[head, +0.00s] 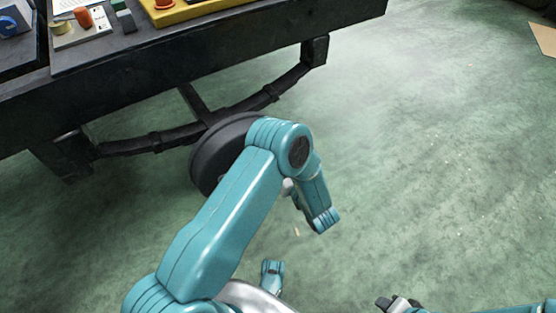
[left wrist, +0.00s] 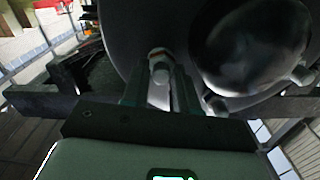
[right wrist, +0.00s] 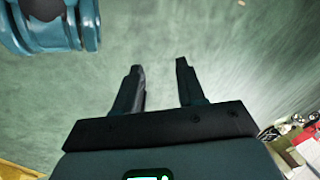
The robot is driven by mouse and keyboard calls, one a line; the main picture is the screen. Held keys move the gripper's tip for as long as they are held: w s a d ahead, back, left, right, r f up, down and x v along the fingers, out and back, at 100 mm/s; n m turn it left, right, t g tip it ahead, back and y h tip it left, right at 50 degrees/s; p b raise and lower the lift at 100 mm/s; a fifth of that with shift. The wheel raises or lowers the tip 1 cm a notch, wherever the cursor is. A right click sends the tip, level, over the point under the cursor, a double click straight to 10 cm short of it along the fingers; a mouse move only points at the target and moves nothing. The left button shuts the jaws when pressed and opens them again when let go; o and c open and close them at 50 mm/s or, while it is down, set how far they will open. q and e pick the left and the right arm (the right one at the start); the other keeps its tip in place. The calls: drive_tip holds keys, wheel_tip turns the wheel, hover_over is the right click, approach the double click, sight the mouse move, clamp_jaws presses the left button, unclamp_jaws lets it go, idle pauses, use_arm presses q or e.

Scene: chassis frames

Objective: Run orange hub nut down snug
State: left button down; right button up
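A dark wheel (head: 215,158) stands below the edge of the black chassis frame, partly hidden behind my teal left arm. In the left wrist view the wheel's hub face (left wrist: 120,40) fills the upper part, with a dark round centre and several silver studs. A small orange-rimmed nut (left wrist: 160,53) sits on one stud. My left gripper (left wrist: 163,68) has its fingertips on either side of it; whether they press on it I cannot tell. My right gripper (right wrist: 159,68) is open and empty over the floor; it also shows in the head view (head: 392,301).
The black chassis frame (head: 150,75) runs across the upper left. A cardboard piece (head: 545,38) lies far right.

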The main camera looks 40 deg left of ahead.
drive_tip(key=shift+s+r, duration=0.1)
drive_tip(key=shift+r, duration=0.05)
use_arm(q)
drive_tip(key=m+p, duration=0.2)
drive_tip(key=m, duration=0.5)
drive_tip(key=f+m+p, duration=0.1)
drive_tip(key=m+p, duration=0.1)
drive_tip(key=m, duration=0.5)
drive_tip(key=m+p, duration=0.2)
drive_tip(key=m, duration=0.5)
drive_tip(key=shift+w+d+f+m, duration=0.15)
drive_tip(key=shift+w+d+m, duration=0.05)
drive_tip(key=shift+m, duration=0.2)
use_arm(e)
drive_tip(key=s+r+g, duration=0.1)
drive_tip(key=s+r, duration=0.3)
drive_tip(key=r, duration=0.2)
drive_tip(key=shift+s+a+g, duration=0.3)
drive_tip(key=shift+a+g, duration=0.1)
drive_tip(key=shift+a, duration=0.05)
use_arm(q)
drive_tip(key=c, duration=1.1)
unclamp_jaws()
drive_tip(key=shift+c, duration=0.2)
